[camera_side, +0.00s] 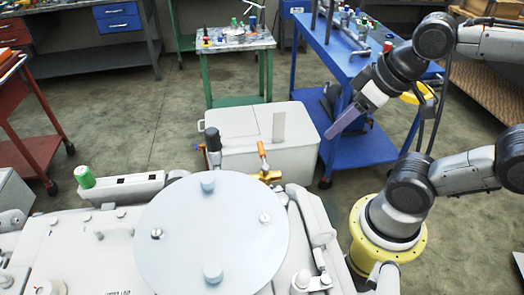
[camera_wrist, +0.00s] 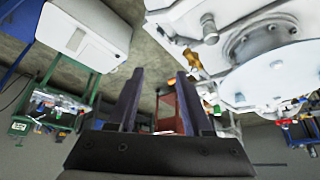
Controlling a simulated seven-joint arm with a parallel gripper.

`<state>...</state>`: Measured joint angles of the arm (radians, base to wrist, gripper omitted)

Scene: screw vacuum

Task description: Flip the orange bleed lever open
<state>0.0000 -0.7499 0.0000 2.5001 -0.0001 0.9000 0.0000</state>
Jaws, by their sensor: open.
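The orange bleed lever (camera_side: 262,152) stands nearly upright on a brass valve (camera_side: 269,176) behind the round grey lid in the side view. It also shows small, as an orange-brass piece, in the wrist view (camera_wrist: 192,62). My gripper (camera_side: 330,134) is to the right of the lever and apart from it, with its long purple fingers pointing down and left. In the wrist view my gripper (camera_wrist: 160,76) has its two fingers spread with nothing between them. The lever lies to the right of the fingers there.
The round grey lid (camera_side: 212,240) sits on the white machine. A dark-topped post (camera_side: 213,140) stands left of the lever. A pale box (camera_side: 290,150) is behind it. A blue cart (camera_side: 350,155) stands behind my gripper. A green cap (camera_side: 85,176) is far left.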

